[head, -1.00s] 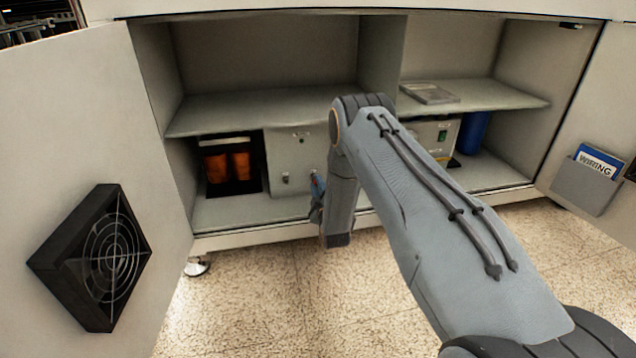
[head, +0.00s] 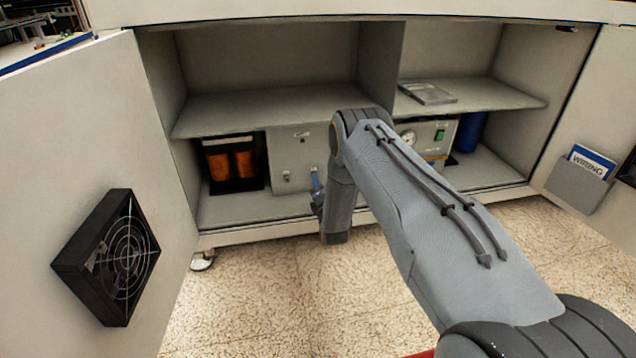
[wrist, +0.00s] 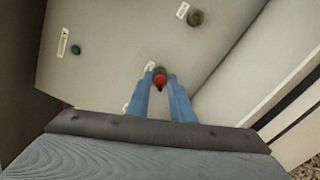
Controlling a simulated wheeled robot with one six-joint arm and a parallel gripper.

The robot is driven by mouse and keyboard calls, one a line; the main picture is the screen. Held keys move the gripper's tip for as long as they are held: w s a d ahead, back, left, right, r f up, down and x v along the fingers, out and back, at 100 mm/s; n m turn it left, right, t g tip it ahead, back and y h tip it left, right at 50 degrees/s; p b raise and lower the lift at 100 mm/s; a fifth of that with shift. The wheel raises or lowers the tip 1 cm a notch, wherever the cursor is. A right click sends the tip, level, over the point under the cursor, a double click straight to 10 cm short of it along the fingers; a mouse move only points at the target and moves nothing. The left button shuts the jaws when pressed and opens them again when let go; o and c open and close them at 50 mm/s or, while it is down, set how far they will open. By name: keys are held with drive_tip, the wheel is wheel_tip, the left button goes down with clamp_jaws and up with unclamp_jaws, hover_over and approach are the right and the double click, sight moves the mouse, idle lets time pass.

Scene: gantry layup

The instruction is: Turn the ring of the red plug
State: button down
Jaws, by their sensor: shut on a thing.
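The red plug (wrist: 159,82) shows in the wrist view as a small red end with a dark part behind it, at the face of a light grey box (wrist: 115,55). My gripper (wrist: 160,80) has its two blue fingers on either side of the plug and is shut on it. The fingers hide part of its ring. In the head view my gripper (head: 317,188) is at the front of the grey box (head: 288,155) on the cabinet floor. My wrist and arm hide the box's right side, and I cannot make out the plug there.
A second round connector (wrist: 195,18) and a green button (wrist: 76,49) are on the box face. A black unit with orange coils (head: 244,163) stands left of the box. Open doors flank the cabinet; the left one carries a fan (head: 122,257). A shelf (head: 270,104) hangs above.

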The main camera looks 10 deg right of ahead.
drive_tip(key=shift+n, duration=1.2)
drive_tip(key=shift+p, duration=0.3)
drive_tip(key=c, duration=1.5)
unclamp_jaws()
drive_tip(key=shift+c, duration=0.2)
drive_tip(key=shift+s, duration=0.1)
drive_tip(key=s+p, duration=0.3)
drive_tip(key=s, duration=0.4)
drive_tip(key=shift+s, duration=0.35)
